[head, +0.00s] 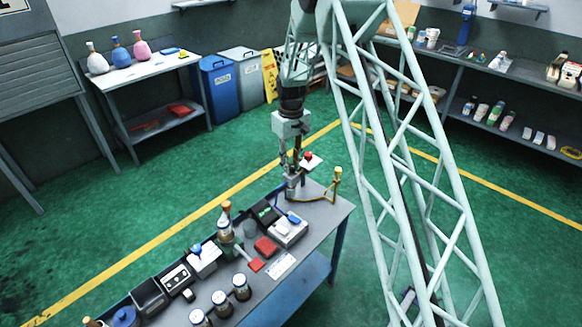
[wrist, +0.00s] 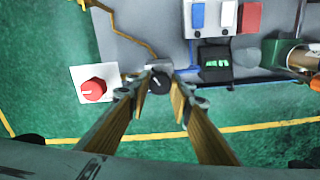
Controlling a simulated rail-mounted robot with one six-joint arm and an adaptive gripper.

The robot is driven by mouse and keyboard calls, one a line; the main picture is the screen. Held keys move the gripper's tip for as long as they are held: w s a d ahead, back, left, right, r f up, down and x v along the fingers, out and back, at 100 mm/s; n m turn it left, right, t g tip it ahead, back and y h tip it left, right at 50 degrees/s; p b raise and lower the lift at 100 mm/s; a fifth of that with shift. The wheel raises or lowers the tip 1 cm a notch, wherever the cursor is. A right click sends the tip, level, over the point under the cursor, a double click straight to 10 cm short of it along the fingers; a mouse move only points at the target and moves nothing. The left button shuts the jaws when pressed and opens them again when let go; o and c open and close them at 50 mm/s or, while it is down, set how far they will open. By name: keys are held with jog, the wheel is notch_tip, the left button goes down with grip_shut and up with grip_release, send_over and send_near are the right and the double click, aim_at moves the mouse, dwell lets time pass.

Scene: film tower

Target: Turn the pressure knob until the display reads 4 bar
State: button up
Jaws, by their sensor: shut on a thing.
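The pressure knob (wrist: 160,82) is a small dark round knob with a pale pointer mark, on a grey mount in the wrist view. My gripper (wrist: 158,88) is shut on it, one finger on each side. In the head view my gripper (head: 292,184) points down at the far end of the bench and hides the knob. The display (wrist: 215,62) is a small black unit with green characters, right of the knob in the wrist view. Its characters are too small to read surely. A yellow hose (wrist: 135,32) runs near the knob.
A red button on a white plate (wrist: 92,86) sits close left of my gripper in the wrist view. Several bottles and boxes crowd the bench (head: 318,212). Green floor around it is clear.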

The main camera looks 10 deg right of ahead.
aim_at(291, 166)
jog(key=shift+m, duration=0.4)
jog(key=o, duration=0.9)
jog(key=shift+r, duration=0.1)
jog(key=shift+r, duration=5.9)
